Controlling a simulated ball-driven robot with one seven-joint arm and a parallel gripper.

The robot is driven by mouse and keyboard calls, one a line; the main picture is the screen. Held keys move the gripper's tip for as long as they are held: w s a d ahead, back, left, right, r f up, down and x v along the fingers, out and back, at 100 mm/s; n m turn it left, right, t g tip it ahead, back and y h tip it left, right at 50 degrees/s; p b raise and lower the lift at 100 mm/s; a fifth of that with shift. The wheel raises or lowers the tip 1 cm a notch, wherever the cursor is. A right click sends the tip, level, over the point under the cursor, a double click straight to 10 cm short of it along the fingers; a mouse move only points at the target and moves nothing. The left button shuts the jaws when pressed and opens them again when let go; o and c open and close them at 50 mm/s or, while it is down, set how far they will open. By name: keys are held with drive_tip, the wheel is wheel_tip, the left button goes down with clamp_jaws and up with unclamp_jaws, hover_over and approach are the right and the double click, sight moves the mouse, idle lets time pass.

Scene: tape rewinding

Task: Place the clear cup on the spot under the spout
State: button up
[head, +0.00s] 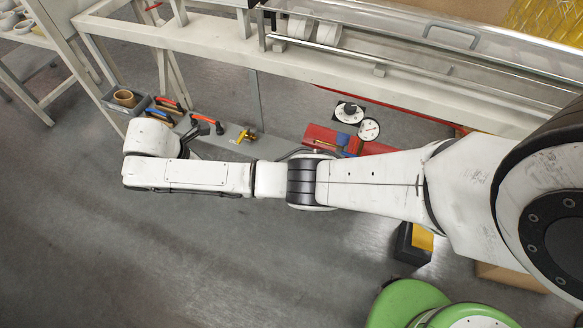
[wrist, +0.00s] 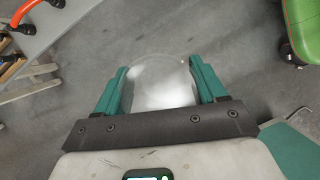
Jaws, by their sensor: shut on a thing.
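In the wrist view, my gripper (wrist: 157,72) has its two green fingers closed on either side of a clear cup (wrist: 163,88). The cup is see-through with a pale, bright lower part, and its round rim shows between and beyond the fingertips. Grey floor lies behind it. In the head view my arm reaches across to the left; the gripper and cup are hidden there. I cannot make out a spout or the spot under it in either view.
A grey shelf (head: 228,143) with several coloured-handled tools and a brown roll (head: 125,98) lies beside my forearm. A white machine frame (head: 225,47) spans the top. Open floor (head: 190,260) lies below.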

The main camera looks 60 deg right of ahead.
drive_tip(key=s+d+f+n+t+b, duration=0.1)
drive_tip(key=s+d+f+b, duration=0.1)
drive_tip(key=s+d+f, duration=0.35)
drive_tip(key=s+d+f+n+b, duration=0.2)
drive_tip(key=s+f, duration=0.4)
drive_tip(key=s, duration=0.3)
drive_tip(key=s+d+f+n+t+b, duration=0.1)
drive_tip(key=s+d+f+b, duration=0.15)
drive_tip(key=s+f, duration=0.35)
drive_tip(key=d, duration=1.5)
drive_tip(key=shift+d+r, duration=0.2)
drive_tip(key=shift+r, duration=0.1)
drive_tip(key=d+b, duration=0.1)
drive_tip(key=d, duration=0.2)
drive_tip(key=shift+d+f, duration=0.15)
drive_tip(key=shift+f, duration=0.15)
drive_tip(key=shift+f, duration=0.15)
drive_tip(key=o, duration=1.1)
